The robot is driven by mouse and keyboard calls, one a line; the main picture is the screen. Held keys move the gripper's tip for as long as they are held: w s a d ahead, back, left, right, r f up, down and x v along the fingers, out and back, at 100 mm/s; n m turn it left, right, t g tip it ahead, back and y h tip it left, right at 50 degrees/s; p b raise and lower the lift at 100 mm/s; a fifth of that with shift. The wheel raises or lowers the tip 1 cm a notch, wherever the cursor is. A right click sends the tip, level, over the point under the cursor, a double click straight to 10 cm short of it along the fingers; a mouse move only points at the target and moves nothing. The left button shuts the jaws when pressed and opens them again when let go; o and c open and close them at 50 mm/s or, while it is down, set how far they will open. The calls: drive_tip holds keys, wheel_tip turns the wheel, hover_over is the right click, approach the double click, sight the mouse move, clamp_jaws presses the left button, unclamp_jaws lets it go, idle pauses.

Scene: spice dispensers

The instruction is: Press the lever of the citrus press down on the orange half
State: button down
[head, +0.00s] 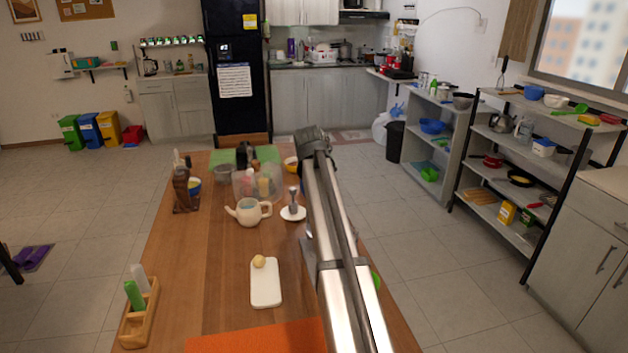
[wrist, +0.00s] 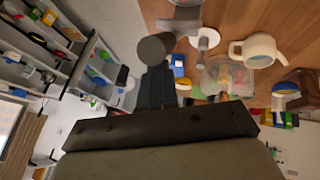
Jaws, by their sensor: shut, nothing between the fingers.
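A small grey device, which looks like the citrus press (head: 293,198), stands upright on a round white base (head: 293,213) on the wooden table. In the wrist view its white base (wrist: 205,39) and grey upper parts (wrist: 181,25) show at the top, cut off by the frame edge. My gripper (wrist: 156,72) is shut and empty. A round grey end (wrist: 152,47) appears just past its fingertips; I cannot tell whether they touch. In the head view my gripper (head: 313,140) is raised, with the press to its lower left. I cannot make out the orange half or the lever clearly.
A cream teapot (head: 248,211) stands left of the press. A clear bin (head: 258,182) of bottles is behind it. A white board (head: 266,285) with a yellowish round item (head: 258,261) lies nearer, beside an orange mat (head: 258,338). A wooden rack (head: 138,325) is front left.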

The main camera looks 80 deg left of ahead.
drive_tip(key=shift+d+f, duration=0.25)
drive_tip(key=shift+d, duration=0.3)
drive_tip(key=shift+d+f, duration=0.95)
drive_tip(key=shift+d, duration=0.2)
drive_tip(key=shift+d+f, duration=1.1)
drive_tip(key=shift+f, duration=0.25)
drive_tip(key=shift+r, duration=0.1)
wheel_tip(320, 180, up, 12)
idle(0.4)
